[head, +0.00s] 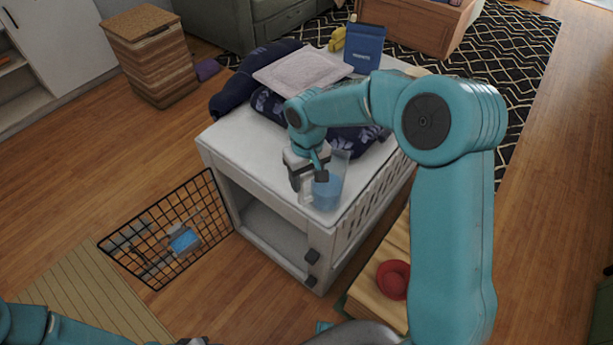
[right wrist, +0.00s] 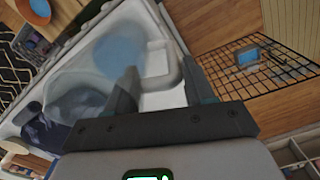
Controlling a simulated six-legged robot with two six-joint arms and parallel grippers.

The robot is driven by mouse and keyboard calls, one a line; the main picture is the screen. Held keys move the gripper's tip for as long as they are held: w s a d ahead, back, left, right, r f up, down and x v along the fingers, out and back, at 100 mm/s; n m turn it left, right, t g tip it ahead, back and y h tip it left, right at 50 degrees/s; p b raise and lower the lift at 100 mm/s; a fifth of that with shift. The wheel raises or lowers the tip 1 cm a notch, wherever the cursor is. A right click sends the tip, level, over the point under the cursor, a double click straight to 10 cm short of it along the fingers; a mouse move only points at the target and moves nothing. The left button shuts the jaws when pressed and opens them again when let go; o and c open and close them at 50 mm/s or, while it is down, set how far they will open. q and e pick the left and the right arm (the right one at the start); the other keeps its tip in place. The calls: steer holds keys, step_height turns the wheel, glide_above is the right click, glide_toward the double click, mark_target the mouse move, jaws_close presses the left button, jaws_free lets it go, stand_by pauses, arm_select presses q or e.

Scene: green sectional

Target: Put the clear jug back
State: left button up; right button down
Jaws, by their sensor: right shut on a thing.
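The clear jug (head: 330,192) has a bluish base and is at the near corner of the white cabinet top (head: 228,140). My right gripper (head: 308,178) reaches down at the jug's left side and is shut on its handle. In the right wrist view the jug (right wrist: 85,85) looks pale and see-through, with its handle (right wrist: 158,62) between the fingers (right wrist: 160,88). I cannot tell whether the jug's base touches the top. Of my left arm only a link shows at the lower left; its gripper is out of view.
The cabinet's wire door (head: 170,228) hangs open at the left. A red bowl (head: 393,280) sits on a wooden surface at the right.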

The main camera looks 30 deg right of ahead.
steer(key=shift+s+r, duration=0.1)
steer(key=shift+r, duration=0.05)
steer(key=shift+f, duration=0.2)
steer(key=shift+c, duration=2)
jaws_free()
steer(key=shift+r, duration=0.1)
steer(key=shift+r, duration=0.35)
step_height(320, 180, up, 12)
steer(key=p, duration=0.1)
steer(key=shift+f, duration=0.25)
steer(key=shift+s+f, duration=0.1)
